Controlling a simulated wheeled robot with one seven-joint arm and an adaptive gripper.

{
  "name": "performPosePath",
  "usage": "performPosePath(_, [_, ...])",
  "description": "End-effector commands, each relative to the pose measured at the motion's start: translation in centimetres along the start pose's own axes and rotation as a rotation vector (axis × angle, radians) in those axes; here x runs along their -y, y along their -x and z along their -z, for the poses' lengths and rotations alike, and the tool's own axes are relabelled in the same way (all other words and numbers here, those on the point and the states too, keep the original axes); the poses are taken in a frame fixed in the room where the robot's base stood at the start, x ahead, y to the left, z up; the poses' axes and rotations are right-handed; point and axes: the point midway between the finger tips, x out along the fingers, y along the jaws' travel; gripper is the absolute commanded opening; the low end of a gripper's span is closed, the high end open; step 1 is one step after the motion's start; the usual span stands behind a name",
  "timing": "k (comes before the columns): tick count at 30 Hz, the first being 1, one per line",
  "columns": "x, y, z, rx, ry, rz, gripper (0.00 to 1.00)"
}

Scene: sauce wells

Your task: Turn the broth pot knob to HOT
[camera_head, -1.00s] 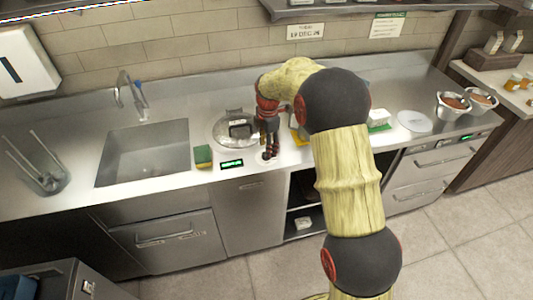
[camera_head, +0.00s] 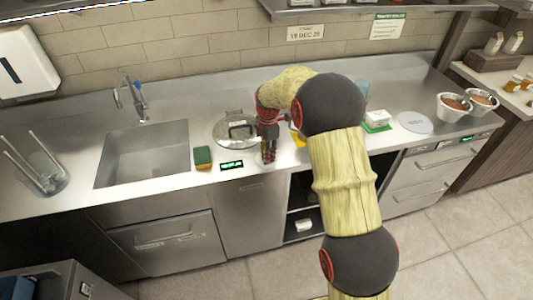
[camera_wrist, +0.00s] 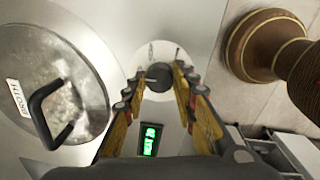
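The broth pot (camera_head: 224,119) is set in the steel counter, covered by a lid with a black handle. In the wrist view its round lid (camera_wrist: 45,45) fills the left side. The dark round knob (camera_wrist: 158,75) sits on a pale dial face between my fingertips; its set position is too small to read. My gripper (camera_wrist: 159,70) reaches down over it, one finger on each side, with the fingers apart. Whether they touch the knob is unclear. In the head view my gripper (camera_head: 269,155) hides the knob. A small green display (camera_wrist: 149,140) is beside the knob, text unreadable.
A green and yellow sponge (camera_head: 203,157) lies left of the display (camera_head: 232,165). The sink (camera_head: 143,153) is further left. My arm covers part of the counter to the right, where a round lid (camera_head: 415,122) and containers (camera_head: 453,107) sit.

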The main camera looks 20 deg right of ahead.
Motion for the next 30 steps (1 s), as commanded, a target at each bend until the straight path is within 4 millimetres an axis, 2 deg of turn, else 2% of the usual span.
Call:
performPosePath(12, [-0.03, 0.01, 0.0, 0.0, 0.0, -0.001, 0.02])
performPosePath(22, [-0.01, 0.1, 0.02, 0.003, -0.058, 0.0, 0.02])
performPosePath(30, [-0.02, 0.24, 0.05, 0.013, -0.242, 0.001, 0.02])
